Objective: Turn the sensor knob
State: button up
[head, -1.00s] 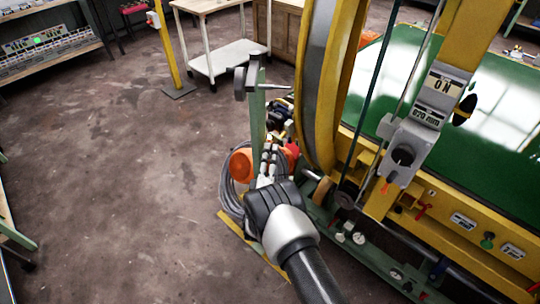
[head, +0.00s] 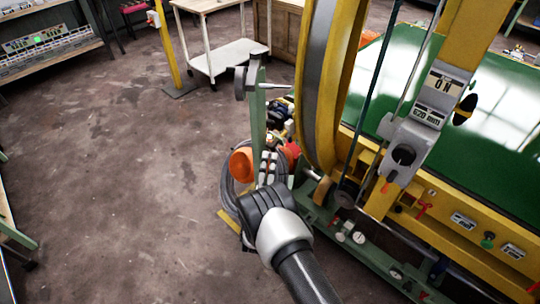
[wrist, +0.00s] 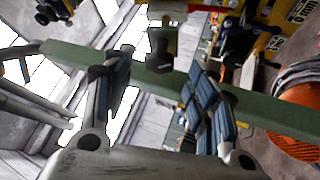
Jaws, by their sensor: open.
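My gripper (head: 269,162) is in front of the green post (head: 258,115) beside the yellow ring machine. A dark knob-like part (wrist: 160,50) shows past the fingertips, near the green bar (wrist: 265,108), apart from both fingers. I cannot tell for certain that this is the sensor knob. My arm and hand hide part of the machine's lower side.
The large yellow and grey ring (head: 325,90) stands just right of my gripper. An orange round part (head: 241,163) and a coiled grey cable (head: 228,195) are at its left. A white trolley (head: 225,57) stands behind. The floor (head: 120,190) to the left is clear.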

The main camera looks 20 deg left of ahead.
jog(key=v, duration=0.8)
jog(key=shift+s, duration=0.2)
jog(key=w+d+r+m+g+h, duration=0.2)
jog(key=w+d+r+m+h, duration=0.2)
jog(key=d+r+h, duration=0.35)
jog(key=w+d+r+m+g+h, duration=0.1)
jog(key=w+d+r+m+h, duration=0.25)
jog(key=d+r+h, duration=0.45)
jog(key=d+r+m+g+h, duration=0.3)
jog(key=d+r+g, duration=0.3)
jog(key=d, duration=0.5)
jog(key=s+d+r+m+g+y, duration=0.25)
jog(key=s+d+g, duration=0.35)
jog(key=s+d, duration=0.3)
jog(key=s+d+r+m+g+y, duration=0.1)
jog(key=s+d+r+m+g, duration=0.3)
jog(key=s+d+g, duration=0.5)
jog(key=s+a+r+m+t+y, duration=0.1)
jog(key=s+a+t+y, duration=0.2)
jog(key=s, duration=0.4)
jog(key=s+a+t+y, duration=0.4)
jog(key=s+a+y, duration=0.2)
jog(key=s+y, duration=0.1)
jog(key=shift+s+r+m+y, duration=0.25)
jog(key=shift+r+m+y, duration=0.15)
